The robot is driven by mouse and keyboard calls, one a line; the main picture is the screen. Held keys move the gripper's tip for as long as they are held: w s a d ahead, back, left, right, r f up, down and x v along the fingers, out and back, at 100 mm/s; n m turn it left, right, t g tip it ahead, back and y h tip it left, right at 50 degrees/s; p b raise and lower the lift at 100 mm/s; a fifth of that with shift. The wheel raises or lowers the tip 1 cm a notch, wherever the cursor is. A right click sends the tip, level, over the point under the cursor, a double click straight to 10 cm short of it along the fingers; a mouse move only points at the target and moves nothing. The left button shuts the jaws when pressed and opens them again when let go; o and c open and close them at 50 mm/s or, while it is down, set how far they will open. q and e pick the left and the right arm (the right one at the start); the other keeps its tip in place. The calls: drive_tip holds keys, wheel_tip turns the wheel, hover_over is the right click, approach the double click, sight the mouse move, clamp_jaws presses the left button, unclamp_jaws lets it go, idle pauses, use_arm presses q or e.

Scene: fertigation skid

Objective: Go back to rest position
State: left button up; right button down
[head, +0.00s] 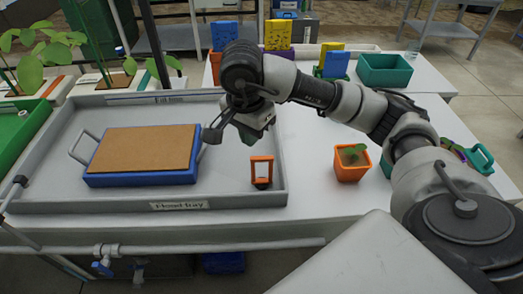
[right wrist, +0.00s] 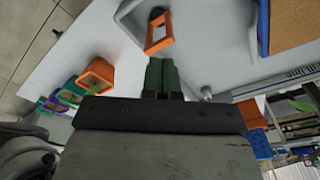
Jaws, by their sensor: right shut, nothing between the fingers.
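My right arm reaches in from the right side of the head view. Its gripper (head: 251,133) hangs above the right end of the grey flood tray (head: 225,200). In the right wrist view the green fingers (right wrist: 164,76) are together with nothing between them. An orange frame-shaped object (head: 262,172) stands in the tray below and in front of the gripper. It also shows beyond the fingertips in the right wrist view (right wrist: 159,48), apart from them. My left gripper is not in view.
A blue tray with a brown top (head: 140,150) sits in the flood tray. An orange pot with a seedling (head: 350,172) stands on the white table (head: 315,190). Plants are at the left.

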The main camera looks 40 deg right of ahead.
drive_tip(key=shift+r, duration=0.8)
